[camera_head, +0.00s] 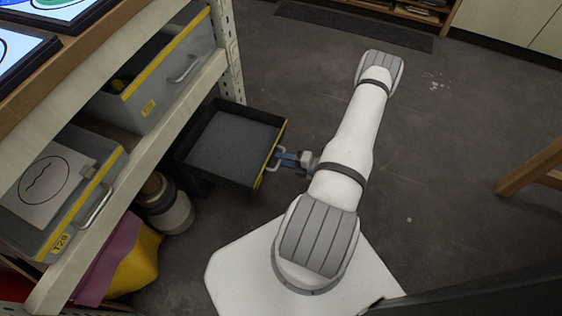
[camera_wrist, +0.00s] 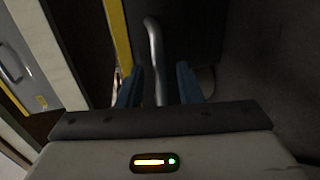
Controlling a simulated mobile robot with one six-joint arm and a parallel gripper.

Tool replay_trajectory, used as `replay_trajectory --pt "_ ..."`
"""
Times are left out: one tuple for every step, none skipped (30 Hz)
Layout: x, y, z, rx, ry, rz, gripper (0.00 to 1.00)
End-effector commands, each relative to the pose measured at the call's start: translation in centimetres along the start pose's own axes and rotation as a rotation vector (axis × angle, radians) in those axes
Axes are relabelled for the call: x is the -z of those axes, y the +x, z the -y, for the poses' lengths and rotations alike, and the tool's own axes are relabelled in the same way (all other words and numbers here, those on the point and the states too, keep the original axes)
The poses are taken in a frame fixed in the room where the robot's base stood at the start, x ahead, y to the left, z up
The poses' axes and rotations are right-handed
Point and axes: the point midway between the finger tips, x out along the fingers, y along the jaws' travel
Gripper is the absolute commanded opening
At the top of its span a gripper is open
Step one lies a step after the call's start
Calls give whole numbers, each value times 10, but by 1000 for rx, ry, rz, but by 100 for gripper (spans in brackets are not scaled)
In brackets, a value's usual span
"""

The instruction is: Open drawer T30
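A dark grey drawer (camera_head: 236,140) with a yellow front edge stands pulled out from the lower shelf, its empty inside showing in the head view. I cannot read a label on it, so I cannot confirm it as T30. Its metal handle (camera_head: 273,160) faces right. My gripper (camera_head: 287,158) is at this handle. In the wrist view the handle (camera_wrist: 155,50) stands between the two blue fingers of my gripper (camera_wrist: 158,85), with a gap visible on either side. The fingers look open around the bar, not closed on it. The drawer's yellow edge (camera_wrist: 118,35) shows at the upper left.
Closed grey drawers sit in the shelf, one at the upper left (camera_head: 168,75) and one labelled T29 (camera_head: 60,243). A jar (camera_head: 168,210) and a yellow and purple item (camera_head: 130,262) lie below. A wooden leg (camera_head: 530,170) stands right. Floor (camera_head: 450,130) beyond my arm is clear.

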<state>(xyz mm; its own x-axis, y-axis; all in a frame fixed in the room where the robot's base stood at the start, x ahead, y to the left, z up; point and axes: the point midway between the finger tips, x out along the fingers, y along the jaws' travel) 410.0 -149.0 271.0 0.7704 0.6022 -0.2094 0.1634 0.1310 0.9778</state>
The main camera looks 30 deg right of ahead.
Motion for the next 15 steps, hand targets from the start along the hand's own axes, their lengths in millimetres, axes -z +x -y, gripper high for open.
replay_trajectory --pt "0 0 0 0 0 0 32" --pt "0 0 0 0 0 0 32" --pt "0 -1 0 0 0 0 32" --pt "0 -2 -1 0 0 1 32" --pt "0 -4 -1 0 0 1 32" --pt "0 -7 -1 0 0 1 32" --pt "-1 -10 -1 0 0 3 32" --pt "-1 -14 -2 0 1 4 32" --pt "-1 -19 -2 0 1 4 32" --pt "-1 -24 -2 0 1 6 32" --pt "-1 -29 -2 0 1 5 32" --pt "-1 -36 -2 -1 1 6 32" --pt "-1 -41 -2 -1 1 6 32" --pt "-1 -46 -2 0 1 6 32" --pt "-1 -52 -2 0 1 5 32"
